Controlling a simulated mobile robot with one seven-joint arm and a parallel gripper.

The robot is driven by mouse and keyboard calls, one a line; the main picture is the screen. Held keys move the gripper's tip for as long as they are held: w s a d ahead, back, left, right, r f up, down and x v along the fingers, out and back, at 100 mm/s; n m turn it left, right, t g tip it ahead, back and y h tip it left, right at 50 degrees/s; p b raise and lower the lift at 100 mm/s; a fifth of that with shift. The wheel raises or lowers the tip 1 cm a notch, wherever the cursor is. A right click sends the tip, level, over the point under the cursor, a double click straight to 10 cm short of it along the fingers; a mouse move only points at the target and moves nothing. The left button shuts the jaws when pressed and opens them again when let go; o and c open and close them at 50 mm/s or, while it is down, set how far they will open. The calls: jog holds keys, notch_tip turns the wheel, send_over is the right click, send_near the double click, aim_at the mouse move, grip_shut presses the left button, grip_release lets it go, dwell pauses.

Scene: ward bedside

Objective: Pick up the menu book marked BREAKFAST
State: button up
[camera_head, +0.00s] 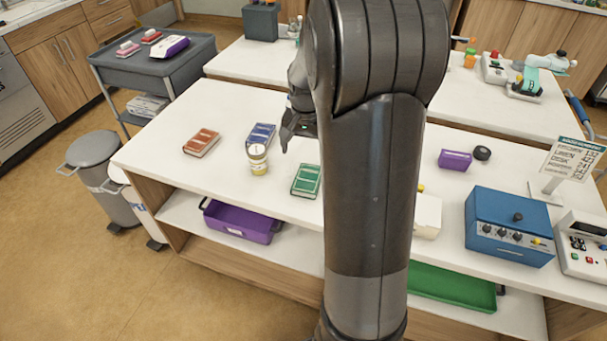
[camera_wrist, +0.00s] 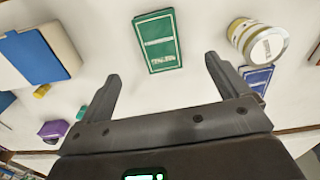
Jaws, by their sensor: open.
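Three menu books lie flat on the white table: a red one (camera_head: 202,142), a blue one (camera_head: 261,135) and a green one (camera_head: 307,181). Their cover words are too small or blurred to read, so I cannot tell which is marked BREAKFAST. My gripper (camera_head: 298,124) is above the table, right of the blue book and beyond the green one. In the wrist view my gripper (camera_wrist: 162,69) is open and empty; the green book (camera_wrist: 160,42) shows just past the fingertips, and part of the blue book (camera_wrist: 256,78) shows beyond the right finger. The red book is not clearly seen there.
A cream-lidded jar (camera_head: 257,158) stands close in front of the blue book; it also shows in the wrist view (camera_wrist: 256,40). A purple bin (camera_head: 243,222) sits on the shelf below. A blue box (camera_head: 508,227) and a sign (camera_head: 575,158) stand at the right. My arm hides the table's middle.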

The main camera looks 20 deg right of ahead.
jog(key=f, duration=0.2)
send_over(308, 178)
jog(key=f, duration=0.5)
jog(key=shift+s+a, duration=0.25)
jog(key=shift+a, duration=0.05)
jog(key=shift+w+d+f, duration=0.15)
jog(key=shift+w+f, duration=0.05)
jog(key=shift+f, duration=1.1)
jog(key=shift+w+d+f, duration=0.15)
jog(key=shift+f, duration=1.1)
jog(key=shift+c, duration=0.3)
jog(key=c, duration=1)
jog(key=shift+c, duration=0.6)
jog(key=shift+r, duration=0.15)
